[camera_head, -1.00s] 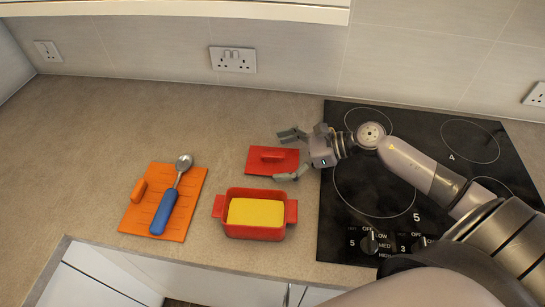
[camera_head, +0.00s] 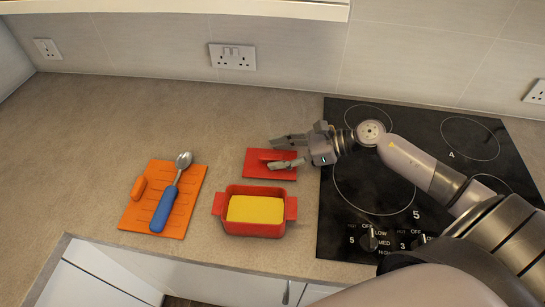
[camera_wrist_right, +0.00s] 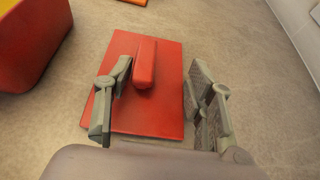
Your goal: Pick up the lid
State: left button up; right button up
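The red lid (camera_head: 256,171) lies flat on the counter, left of the hob, with a raised bar handle (camera_head: 265,155) on top. My right gripper (camera_head: 279,151) reaches over it from the right. In the right wrist view, the lid (camera_wrist_right: 155,118) and its handle (camera_wrist_right: 146,62) lie under the two fingers of my gripper (camera_wrist_right: 158,82). The left finger is close beside the handle; I cannot tell if it touches. The right finger is clearly apart, near the lid's edge, so the gripper is partly open. My left gripper is not in view.
A red dish (camera_head: 233,226) with yellow contents stands just in front of the lid. An orange board (camera_head: 137,213) with a blue-handled spoon (camera_head: 165,209) lies to the left. The black hob (camera_head: 365,190) is on the right. Counter behind the lid is clear.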

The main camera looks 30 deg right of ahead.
jog(key=c, duration=0.6)
